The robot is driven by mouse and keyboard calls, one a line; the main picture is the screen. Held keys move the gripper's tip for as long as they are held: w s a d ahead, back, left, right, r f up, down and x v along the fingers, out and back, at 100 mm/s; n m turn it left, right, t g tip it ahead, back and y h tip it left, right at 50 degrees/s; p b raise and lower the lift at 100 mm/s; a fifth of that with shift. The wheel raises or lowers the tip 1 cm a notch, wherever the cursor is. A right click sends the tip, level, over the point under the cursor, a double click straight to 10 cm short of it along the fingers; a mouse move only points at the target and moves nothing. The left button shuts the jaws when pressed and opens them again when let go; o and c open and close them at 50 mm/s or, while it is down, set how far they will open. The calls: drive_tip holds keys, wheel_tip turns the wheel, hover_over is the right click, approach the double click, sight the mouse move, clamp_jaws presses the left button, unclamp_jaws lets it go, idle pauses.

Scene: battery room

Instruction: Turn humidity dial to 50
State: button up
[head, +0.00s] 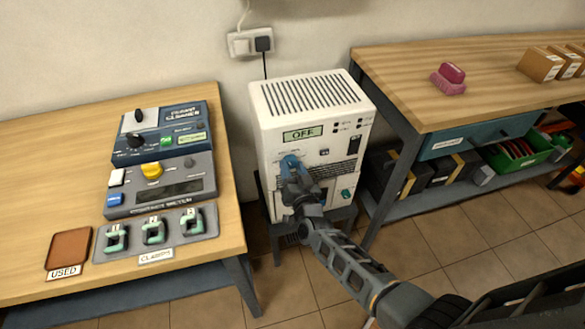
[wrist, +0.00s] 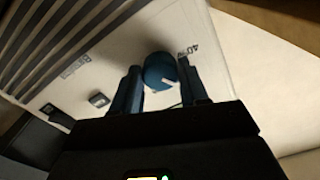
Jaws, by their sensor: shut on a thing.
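The humidity dial (wrist: 160,70) is a round blue knob with a white pointer line on the white front of the dehumidifier-like unit (head: 270,165). In the wrist view, my gripper (wrist: 160,88) has one finger on each side of the dial and is shut on it. A printed mark reading about 40 shows beside the knob; the other marks are hidden or too small to read. In the head view, my gripper (head: 291,168) covers most of the dial. The display (head: 303,133) on the unit reads OFF.
The unit stands on a dark low stand between two wooden benches. The left bench (head: 60,150) holds a control console (head: 160,180) and several green clamps. The right bench (head: 420,70) carries a pink object (head: 449,78) and boxes. A wall socket (head: 250,43) is above the unit.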

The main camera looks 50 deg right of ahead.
drive_tip(key=shift+a+f, duration=0.1)
drive_tip(key=o, duration=1.1)
drive_tip(key=shift+c, duration=0.2)
drive_tip(key=shift+s, duration=0.1)
drive_tip(key=v, duration=0.7)
drive_tip(key=shift+s+a, duration=0.15)
drive_tip(key=shift+s, duration=0.1)
